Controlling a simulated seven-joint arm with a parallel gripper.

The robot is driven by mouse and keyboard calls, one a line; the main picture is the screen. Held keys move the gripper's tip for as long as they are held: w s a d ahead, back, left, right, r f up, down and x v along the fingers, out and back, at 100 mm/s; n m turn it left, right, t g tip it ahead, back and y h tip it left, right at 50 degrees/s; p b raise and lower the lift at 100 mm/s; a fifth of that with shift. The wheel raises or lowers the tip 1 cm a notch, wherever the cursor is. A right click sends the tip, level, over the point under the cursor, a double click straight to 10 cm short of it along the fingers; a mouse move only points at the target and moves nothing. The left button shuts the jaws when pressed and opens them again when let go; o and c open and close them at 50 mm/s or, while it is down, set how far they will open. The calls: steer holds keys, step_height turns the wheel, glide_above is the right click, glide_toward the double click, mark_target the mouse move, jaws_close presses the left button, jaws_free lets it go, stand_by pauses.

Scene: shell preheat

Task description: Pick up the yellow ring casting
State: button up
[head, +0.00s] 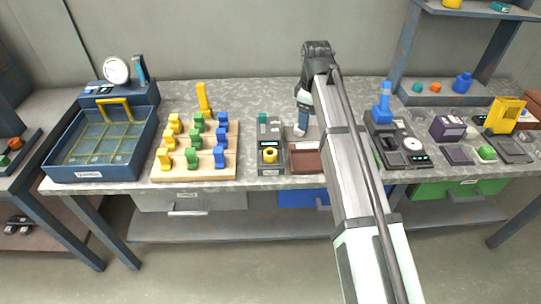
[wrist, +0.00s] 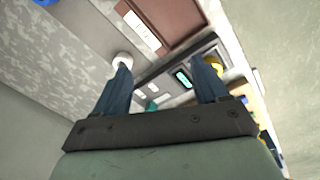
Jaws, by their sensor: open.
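The yellow ring casting (head: 270,155) sits on the grey bench device (head: 268,170) left of centre in the head view. In the wrist view, a yellow piece (wrist: 214,62), probably the casting, shows partly behind the right finger. My gripper (head: 301,128) is to the right of the device and farther back, apart from the casting. The device's small lit display (wrist: 183,78) shows between and beyond the fingers.
A brown tray (head: 306,161) lies right of the device. A wooden board (head: 195,176) with yellow, green and blue pieces is to the left, beside a blue bin (head: 60,165). A dark machine (head: 398,152) stands right of my arm. Bare bench lies behind the device.

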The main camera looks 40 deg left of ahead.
step_height(320, 180, up, 3)
steer(key=n, duration=0.1)
glide_above(271, 149)
steer(key=shift+g+h, duration=0.3)
steer(key=shift+g, duration=0.1)
steer(key=f, duration=0.8)
steer(key=shift+s+d+f, duration=0.3)
steer(key=shift+s+f, duration=0.1)
steer(key=shift+s+d+f, duration=0.1)
steer(key=shift+f, duration=1.25)
steer(key=shift+s+d+f, duration=0.1)
steer(key=shift+f, duration=1.2)
steer(key=c, duration=1.2)
steer(key=shift+r, duration=0.1)
